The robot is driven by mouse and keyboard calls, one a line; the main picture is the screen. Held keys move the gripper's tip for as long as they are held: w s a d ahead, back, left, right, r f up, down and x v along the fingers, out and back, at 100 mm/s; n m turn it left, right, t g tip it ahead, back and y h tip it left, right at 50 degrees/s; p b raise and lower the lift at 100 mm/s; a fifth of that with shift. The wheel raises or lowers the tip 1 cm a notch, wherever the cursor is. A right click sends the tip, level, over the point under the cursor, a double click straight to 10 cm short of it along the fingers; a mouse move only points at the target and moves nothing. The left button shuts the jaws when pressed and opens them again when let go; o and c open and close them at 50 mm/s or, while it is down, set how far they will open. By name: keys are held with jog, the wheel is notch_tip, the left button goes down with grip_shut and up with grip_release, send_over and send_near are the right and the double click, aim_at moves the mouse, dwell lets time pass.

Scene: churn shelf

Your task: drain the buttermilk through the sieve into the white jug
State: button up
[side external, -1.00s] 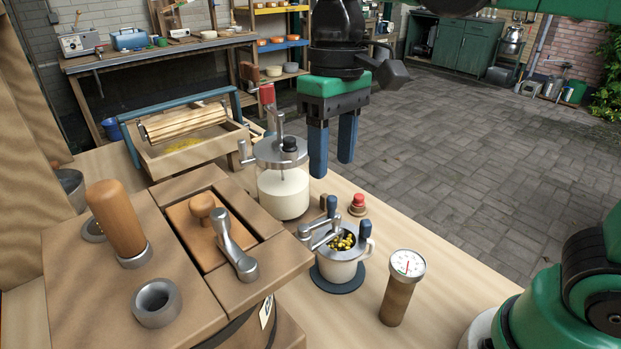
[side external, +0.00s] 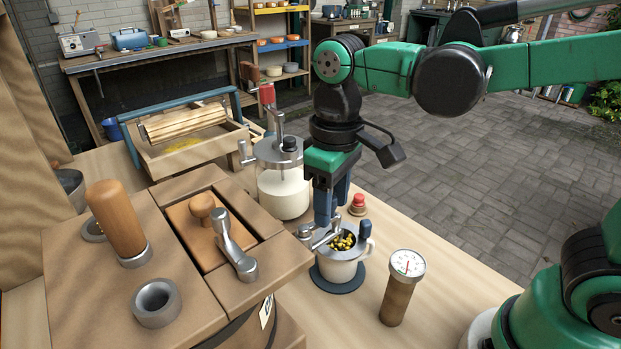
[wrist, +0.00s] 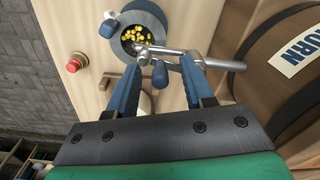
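The white jug (side external: 340,268) stands upright on a dark round mat (side external: 340,283). A dark sieve holding yellow grains (side external: 344,241) sits in its mouth and also shows in the wrist view (wrist: 135,38). A metal tap (side external: 316,238) reaches from the wooden barrel churn (side external: 225,322) over the sieve. My gripper (side external: 331,213) points down at the tap. In the wrist view my fingers (wrist: 161,64) are apart, one on each side of the tap's blue knob (wrist: 160,76), with gaps visible. No flow of buttermilk shows.
A dial thermometer (side external: 402,285) stands right of the jug. A red-topped button (side external: 357,203) is behind it. A glass churn (side external: 283,192) with white liquid stands close left of my gripper. A wooden roller tray (side external: 188,145) lies further back.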

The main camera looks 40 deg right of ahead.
grip_shut()
jog(key=shift+w+n, duration=0.25)
jog(key=shift+n, duration=0.55)
jog(key=shift+o, duration=0.9)
grip_release()
jog(key=shift+r, duration=0.1)
jog(key=shift+r, duration=2.75)
jog(key=s+d+f+m+t, duration=0.1)
jog(key=d+f+m+t, duration=0.4)
jog(key=d+f+t, duration=0.1)
jog(key=shift+d+f+t, duration=0.3)
jog(key=shift+d+t, duration=0.3)
jog(key=shift+d, duration=0.35)
